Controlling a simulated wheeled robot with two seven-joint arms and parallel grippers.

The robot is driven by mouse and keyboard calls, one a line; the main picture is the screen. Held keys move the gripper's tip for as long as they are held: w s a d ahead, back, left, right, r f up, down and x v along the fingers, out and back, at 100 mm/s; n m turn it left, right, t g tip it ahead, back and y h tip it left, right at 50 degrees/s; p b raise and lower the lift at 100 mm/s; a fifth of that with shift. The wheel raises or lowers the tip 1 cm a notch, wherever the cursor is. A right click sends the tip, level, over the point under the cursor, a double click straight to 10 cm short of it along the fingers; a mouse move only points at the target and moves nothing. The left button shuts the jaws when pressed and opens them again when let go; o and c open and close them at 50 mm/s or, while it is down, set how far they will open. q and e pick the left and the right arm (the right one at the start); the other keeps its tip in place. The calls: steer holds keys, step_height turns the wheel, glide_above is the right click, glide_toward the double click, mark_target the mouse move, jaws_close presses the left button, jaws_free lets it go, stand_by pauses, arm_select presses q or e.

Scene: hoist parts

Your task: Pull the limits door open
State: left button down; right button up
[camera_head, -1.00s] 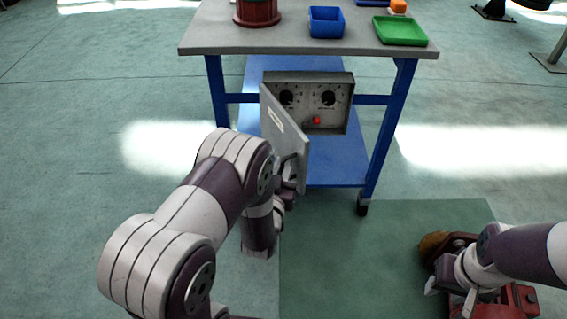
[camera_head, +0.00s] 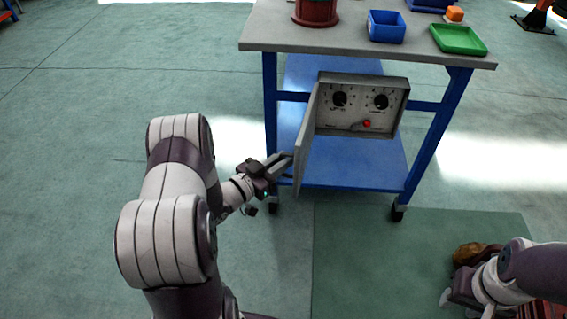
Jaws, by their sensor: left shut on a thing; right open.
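The limits door (camera_head: 308,139) is a grey panel hinged on the left side of the grey control box (camera_head: 388,128). It stands swung out from the box, seen nearly edge-on. Inside the box two black dials and a red knob (camera_head: 367,124) show. My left gripper (camera_head: 284,164) is at the outer edge of the door, low down, and is shut on it; the exact contact is small and partly hidden. My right gripper (camera_head: 449,298) is at the lower right, well away from the door, and is open.
The box hangs under the top of a blue-legged cart (camera_head: 350,45) on casters. A red drum (camera_head: 316,12), a blue bin (camera_head: 386,27) and a green tray (camera_head: 458,40) stand on top. A brown object (camera_head: 470,254) lies by my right gripper. Floor left of the cart is clear.

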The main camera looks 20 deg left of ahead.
arm_select(q)
steer(key=shift+w+a+r, duration=0.2)
steer(key=shift+a+r, duration=0.05)
steer(key=shift+r, duration=0.05)
steer(key=c, duration=1.4)
jaws_free()
steer(key=shift+o, duration=0.4)
steer(key=shift+w+d+f, duration=0.15)
steer(key=shift+w+f, duration=0.05)
steer(key=shift+w, duration=0.05)
steer(key=p+v, duration=0.2)
steer(key=v, duration=1)
steer(key=shift+s+a, duration=0.2)
steer(key=shift+s, duration=0.15)
